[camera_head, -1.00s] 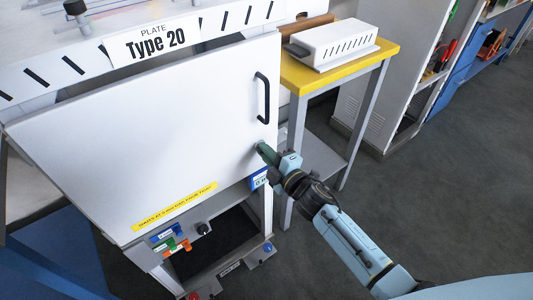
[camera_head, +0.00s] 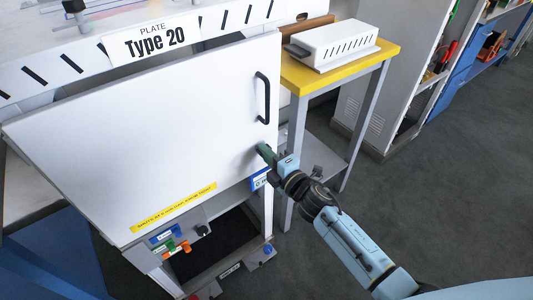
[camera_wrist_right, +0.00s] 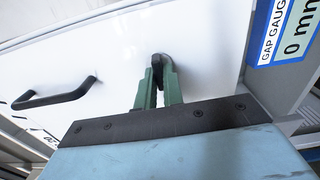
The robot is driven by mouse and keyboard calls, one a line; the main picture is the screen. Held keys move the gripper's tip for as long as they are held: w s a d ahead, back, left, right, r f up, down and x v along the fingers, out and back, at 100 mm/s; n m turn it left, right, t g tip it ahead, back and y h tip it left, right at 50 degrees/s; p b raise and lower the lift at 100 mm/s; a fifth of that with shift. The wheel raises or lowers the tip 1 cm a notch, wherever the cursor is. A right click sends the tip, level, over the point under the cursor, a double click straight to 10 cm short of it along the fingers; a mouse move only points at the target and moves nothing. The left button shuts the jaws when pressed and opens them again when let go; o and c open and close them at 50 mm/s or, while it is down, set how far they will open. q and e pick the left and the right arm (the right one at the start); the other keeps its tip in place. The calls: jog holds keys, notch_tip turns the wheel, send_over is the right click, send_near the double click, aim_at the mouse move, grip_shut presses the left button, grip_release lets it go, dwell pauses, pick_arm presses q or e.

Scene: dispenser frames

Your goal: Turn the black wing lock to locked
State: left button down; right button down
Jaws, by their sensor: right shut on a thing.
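The black wing lock (camera_wrist_right: 158,63) sits on the white door panel (camera_head: 150,130), near its lower right corner. In the right wrist view it shows between the two green fingertips of my right gripper (camera_wrist_right: 160,83), which is shut on it. In the head view my right gripper (camera_head: 265,153) reaches the panel from the lower right and hides the lock. How far the lock is turned is hard to tell. My left gripper is not in view.
A black door handle (camera_head: 262,97) stands out above the lock. A yellow-topped side table (camera_head: 330,72) with a white slotted box (camera_head: 335,45) is to the right. Below the panel are small coloured switches (camera_head: 172,240). Open floor lies at the right.

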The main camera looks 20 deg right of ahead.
jog(key=c, duration=1.6)
grip_release()
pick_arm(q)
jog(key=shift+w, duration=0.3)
pick_arm(e)
jog(key=shift+o, duration=0.4)
jog(key=shift+s, duration=0.1)
